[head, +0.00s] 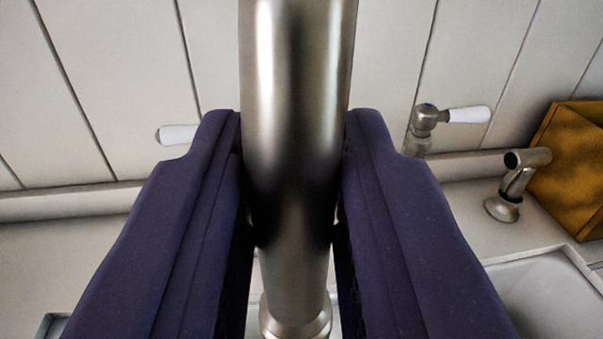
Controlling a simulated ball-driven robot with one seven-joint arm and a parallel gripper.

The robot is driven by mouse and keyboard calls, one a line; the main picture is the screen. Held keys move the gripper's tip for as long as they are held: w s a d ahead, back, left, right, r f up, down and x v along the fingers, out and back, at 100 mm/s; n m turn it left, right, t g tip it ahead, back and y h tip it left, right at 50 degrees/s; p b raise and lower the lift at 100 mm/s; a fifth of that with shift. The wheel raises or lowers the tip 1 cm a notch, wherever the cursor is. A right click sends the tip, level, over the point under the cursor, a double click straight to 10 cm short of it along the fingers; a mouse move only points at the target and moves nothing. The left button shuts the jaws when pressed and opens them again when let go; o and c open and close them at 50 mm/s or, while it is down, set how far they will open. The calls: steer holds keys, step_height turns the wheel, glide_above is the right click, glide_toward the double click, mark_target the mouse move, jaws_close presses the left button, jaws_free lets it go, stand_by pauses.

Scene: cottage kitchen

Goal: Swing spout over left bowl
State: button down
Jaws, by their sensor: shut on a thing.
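The faucet spout (298,60) is a thick brushed-metal tube that runs down the middle of the head view. My gripper (295,125) has its two dark blue fingers shut on the spout, one on each side. The lower end of the metal (295,318) shows a wider collar at the bottom edge. A corner of the sink bowl on the left (48,326) barely shows at the lower left, mostly hidden by my left finger. Part of the right bowl (545,295) shows at the lower right.
A tap handle with a white lever (467,114) stands to the right, and another white lever (178,134) shows at the left. A small metal sprayer (515,185) stands at the right beside a yellow-brown box (570,165). A white plank wall (110,70) is behind.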

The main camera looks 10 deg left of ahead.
steer(key=w+a+b, duration=0.1)
steer(key=a, duration=0.7)
steer(key=shift+w+a+b, duration=0.3)
steer(key=shift+w+a, duration=0.05)
steer(key=shift+w, duration=0.05)
steer(key=c, duration=1.1)
jaws_free()
steer(key=s+d+p, duration=0.1)
steer(key=s, duration=0.6)
steer(key=shift+s+d, duration=0.2)
steer(key=shift+s, duration=0.15)
